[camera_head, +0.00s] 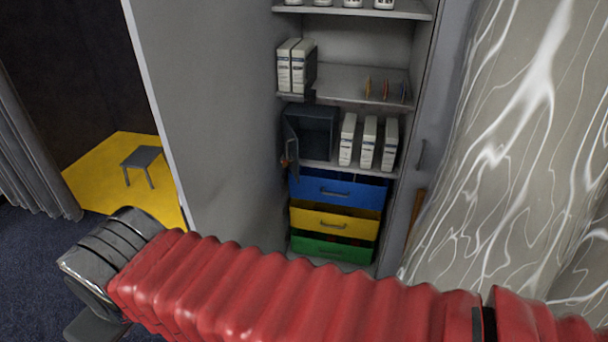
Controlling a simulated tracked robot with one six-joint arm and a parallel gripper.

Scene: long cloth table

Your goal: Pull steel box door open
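The steel box (318,128) is a small dark grey box on a middle shelf of a tall grey cabinet. Its front is open and I see into its dark inside, which looks empty. Its door (291,150) stands swung out at the box's left side, seen nearly edge-on. A small orange spot shows near the door's lower part. My red ribbed arm crosses the bottom of the view and ends at a grey joint at the lower left, well apart from the box. My gripper's fingers do not show.
White binders (368,142) stand right of the box; more binders (297,65) stand on the shelf above. Blue (338,190), yellow (334,222) and green (330,248) drawers are below. A large grey panel (220,110) flanks the cabinet's left. A marbled surface (510,150) fills the right.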

